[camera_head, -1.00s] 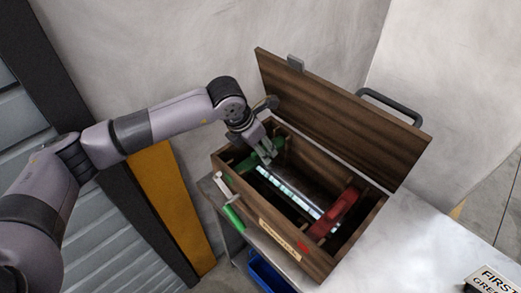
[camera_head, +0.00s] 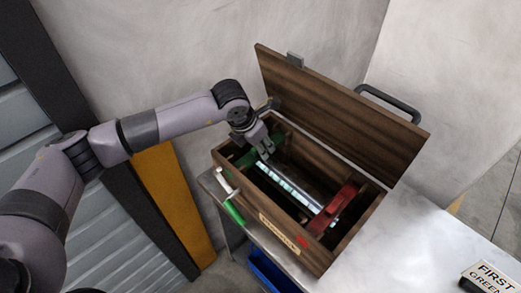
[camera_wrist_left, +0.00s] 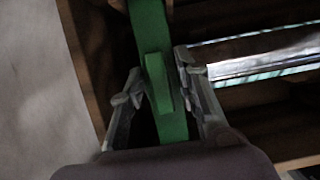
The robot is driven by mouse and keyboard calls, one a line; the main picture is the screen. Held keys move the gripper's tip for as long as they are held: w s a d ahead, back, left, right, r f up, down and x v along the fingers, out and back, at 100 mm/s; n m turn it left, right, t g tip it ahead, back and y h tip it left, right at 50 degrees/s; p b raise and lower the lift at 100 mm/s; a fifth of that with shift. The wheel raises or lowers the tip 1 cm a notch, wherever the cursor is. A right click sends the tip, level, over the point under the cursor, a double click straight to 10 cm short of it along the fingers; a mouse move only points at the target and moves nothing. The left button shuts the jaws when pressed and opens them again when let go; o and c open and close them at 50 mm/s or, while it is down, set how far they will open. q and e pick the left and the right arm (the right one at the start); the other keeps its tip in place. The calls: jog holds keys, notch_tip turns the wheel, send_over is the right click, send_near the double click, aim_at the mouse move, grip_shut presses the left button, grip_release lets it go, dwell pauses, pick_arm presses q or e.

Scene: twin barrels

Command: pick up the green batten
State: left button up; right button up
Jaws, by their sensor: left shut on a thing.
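The green batten (camera_head: 241,159) lies across the left end of the open wooden box, partly hidden by my gripper. In the left wrist view the green batten (camera_wrist_left: 150,35) runs between the two fingers, with a raised green piece on it. My left gripper (camera_head: 265,154) reaches down into that end of the box. It is shut on the green batten, with one finger on each side, as the left wrist view shows (camera_wrist_left: 157,85). The batten still sits low, inside the box walls. My right gripper is not in view.
A red batten (camera_head: 341,205) crosses the box's right end. A shiny glass-like barrel (camera_head: 291,190) lies between. The raised lid (camera_head: 340,110) stands behind. A white-and-green handle (camera_head: 229,197) is at the box's front left.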

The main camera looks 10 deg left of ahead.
pick_arm(q)
jog(key=c, duration=0.3)
jog(key=shift+r, duration=0.15)
